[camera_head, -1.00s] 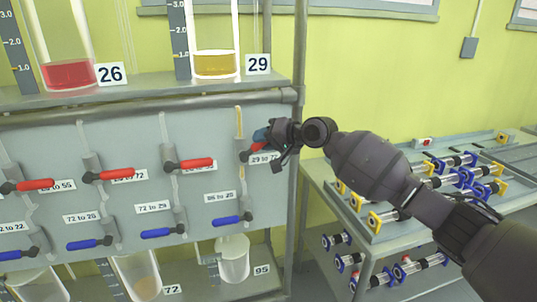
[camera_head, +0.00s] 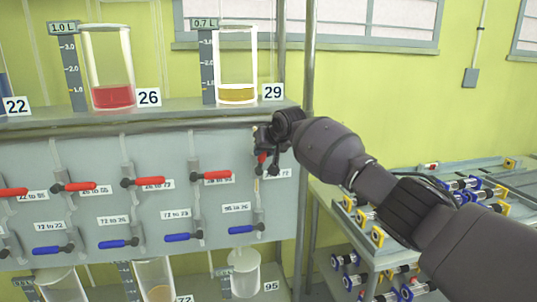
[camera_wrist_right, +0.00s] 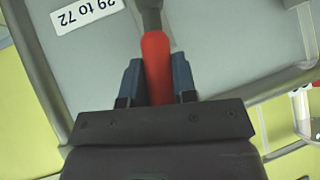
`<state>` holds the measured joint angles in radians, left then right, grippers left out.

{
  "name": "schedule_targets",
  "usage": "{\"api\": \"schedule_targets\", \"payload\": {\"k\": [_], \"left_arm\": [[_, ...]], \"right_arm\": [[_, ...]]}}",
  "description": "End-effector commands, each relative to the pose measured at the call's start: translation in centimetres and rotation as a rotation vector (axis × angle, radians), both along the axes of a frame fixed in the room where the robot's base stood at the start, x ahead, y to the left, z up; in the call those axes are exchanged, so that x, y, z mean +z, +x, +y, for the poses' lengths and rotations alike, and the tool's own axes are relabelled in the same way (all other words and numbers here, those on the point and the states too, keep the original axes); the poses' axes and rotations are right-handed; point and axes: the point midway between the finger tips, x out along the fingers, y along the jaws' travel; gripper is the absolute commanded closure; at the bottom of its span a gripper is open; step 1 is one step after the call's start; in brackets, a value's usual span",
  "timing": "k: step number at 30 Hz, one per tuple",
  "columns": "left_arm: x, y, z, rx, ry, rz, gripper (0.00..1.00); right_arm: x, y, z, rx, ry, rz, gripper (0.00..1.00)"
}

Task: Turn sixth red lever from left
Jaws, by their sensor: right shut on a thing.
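A red lever (camera_head: 262,160) is at the right end of the upper row on the grey panel. My right gripper (camera_head: 264,155) is shut on it and partly hides it. In the right wrist view the red handle (camera_wrist_right: 157,68) lies between the two blue-grey fingers (camera_wrist_right: 158,80), beside a label (camera_wrist_right: 86,14) reading "29 to 72". In the head view the gripped lever stands roughly upright. The other red levers in that row, such as the one beside it (camera_head: 212,176), lie about horizontal. My left gripper is not in view.
A lower row of blue levers (camera_head: 183,237) runs below. Glass vessels with red (camera_head: 112,97) and yellow liquid (camera_head: 237,95) stand on the shelf above. A bench with metal and blue fittings (camera_head: 468,184) stands to the right of the panel.

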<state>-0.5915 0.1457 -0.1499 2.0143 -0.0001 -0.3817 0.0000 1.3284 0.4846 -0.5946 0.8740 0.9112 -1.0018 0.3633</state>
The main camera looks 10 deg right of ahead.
Motion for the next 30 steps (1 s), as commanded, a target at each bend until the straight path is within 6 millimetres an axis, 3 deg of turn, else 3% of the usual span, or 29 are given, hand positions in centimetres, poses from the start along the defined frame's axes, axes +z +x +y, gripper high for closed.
{"api": "schedule_targets", "payload": {"k": [9, 26, 27, 30], "left_arm": [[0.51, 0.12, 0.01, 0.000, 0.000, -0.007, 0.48], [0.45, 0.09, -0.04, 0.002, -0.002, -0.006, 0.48], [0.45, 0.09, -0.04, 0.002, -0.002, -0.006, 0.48], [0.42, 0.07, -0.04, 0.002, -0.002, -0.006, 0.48]], "right_arm": [[0.13, 0.64, 0.95, 0.002, -0.135, -0.004, 1.00], [0.00, 0.76, 1.10, 0.003, -0.165, -0.005, 1.00], [-0.01, 0.77, 1.10, 0.003, -0.165, -0.005, 0.72], [0.00, 0.77, 1.09, 0.002, -0.165, -0.005, 0.57]]}}
